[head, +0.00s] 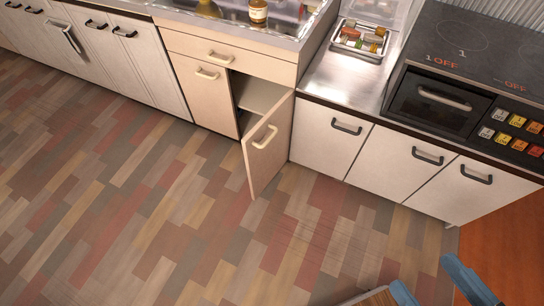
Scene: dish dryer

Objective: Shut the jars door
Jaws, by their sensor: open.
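The open cabinet door (268,146) is a pale panel with a cream handle (265,137). It stands swung out from the counter in the middle of the head view, its lower corner out over the floor. Behind it, the dark cabinet opening (259,93) shows an inner shelf; most of the inside is hidden by the door. I see no jars in the opening, so I cannot tell from its contents whether this is the jars door.
A closed drawer (220,56) and a closed door (203,88) adjoin the opening. The patterned floor (150,190) before the door is clear. Blue and wooden parts (465,278) show at the bottom right.

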